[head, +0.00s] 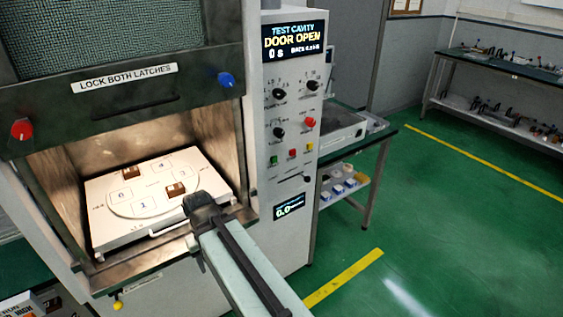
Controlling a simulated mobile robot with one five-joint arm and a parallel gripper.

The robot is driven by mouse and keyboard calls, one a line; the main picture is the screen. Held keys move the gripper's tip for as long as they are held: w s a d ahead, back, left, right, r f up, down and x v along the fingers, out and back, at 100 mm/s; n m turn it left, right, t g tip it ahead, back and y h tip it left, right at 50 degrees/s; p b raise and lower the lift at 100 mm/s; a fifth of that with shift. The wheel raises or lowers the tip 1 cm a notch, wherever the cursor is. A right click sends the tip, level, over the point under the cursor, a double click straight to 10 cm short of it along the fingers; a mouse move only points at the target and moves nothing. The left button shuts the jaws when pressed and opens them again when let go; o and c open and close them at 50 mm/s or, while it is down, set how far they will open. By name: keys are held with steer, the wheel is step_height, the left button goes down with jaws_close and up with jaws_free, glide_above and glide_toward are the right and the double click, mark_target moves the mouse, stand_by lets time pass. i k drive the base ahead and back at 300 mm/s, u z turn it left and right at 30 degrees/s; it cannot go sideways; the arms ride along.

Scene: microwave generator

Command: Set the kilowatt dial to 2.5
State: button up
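The control panel (293,165) is on the right of the microwave cavity. It carries three black dials: an upper left dial (279,94), an upper right dial (313,86) and a lower left dial (279,132). Their labels and scales are too small to read, so I cannot tell which is the kilowatt dial or its setting. The upper display (294,40) reads "TEST CAVITY DOOR OPEN" and "0 s". My gripper (194,207) is at the cavity's front, left of and below the dials, apart from them. Its fingers are not clear.
The cavity is open, with a white numbered tray (110,233) holding two brown blocks (130,172) (176,190). The raised door (110,90) has a red knob (22,129) and a blue knob (227,80). Coloured buttons (292,153) sit below the dials. Green floor is clear at right.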

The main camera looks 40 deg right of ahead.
mark_target(279, 93)
steer(key=z, duration=1.15)
